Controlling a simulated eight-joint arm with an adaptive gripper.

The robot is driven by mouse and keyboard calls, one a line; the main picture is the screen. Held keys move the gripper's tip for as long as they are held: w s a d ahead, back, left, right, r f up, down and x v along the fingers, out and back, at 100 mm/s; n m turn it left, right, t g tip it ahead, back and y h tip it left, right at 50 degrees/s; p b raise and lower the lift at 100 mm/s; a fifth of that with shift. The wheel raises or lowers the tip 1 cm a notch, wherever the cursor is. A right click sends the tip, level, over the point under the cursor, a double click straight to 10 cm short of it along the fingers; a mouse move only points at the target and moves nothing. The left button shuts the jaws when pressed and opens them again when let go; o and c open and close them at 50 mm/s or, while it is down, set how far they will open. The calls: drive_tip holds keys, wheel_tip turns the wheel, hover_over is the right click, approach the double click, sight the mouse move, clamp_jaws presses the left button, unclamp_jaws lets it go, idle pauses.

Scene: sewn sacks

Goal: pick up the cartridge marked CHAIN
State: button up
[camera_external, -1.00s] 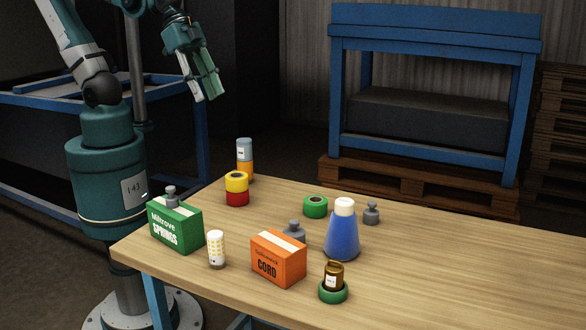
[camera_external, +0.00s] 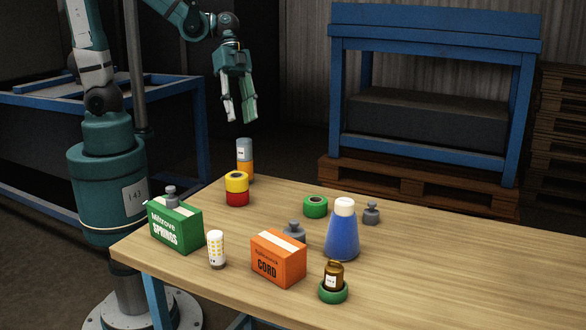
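No word CHAIN is readable on anything in view. A slim cylinder (camera_external: 245,172), orange below and grey-blue above with a small white label, stands upright at the table's far left edge; its label is too small to read.
On the wooden table (camera_external: 460,255) stand a green SPRINGS box (camera_external: 178,229) with a grey weight on top, an orange CORD box (camera_external: 278,260), yellow and red spools (camera_external: 237,189), a blue flask (camera_external: 342,236), and a brown jar (camera_external: 334,273) in a green ring. The right side is clear.

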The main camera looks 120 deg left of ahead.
drive_tip(key=w+a+f+m+h+b, duration=0.1)
drive_tip(key=a+f+m+h, duration=0.1)
drive_tip(key=a+f, duration=0.4)
drive_tip(key=m+t+h+b, duration=0.2)
drive_tip(key=m+h+b, duration=0.1)
drive_tip(key=m+h, duration=0.25)
approach(244, 139)
drive_tip(key=x, duration=0.5)
drive_tip(key=shift+a+m, duration=0.1)
drive_tip(key=shift+m, duration=0.15)
drive_tip(key=shift+b+x, duration=0.9)
drive_tip(key=shift+x, duration=2.55)
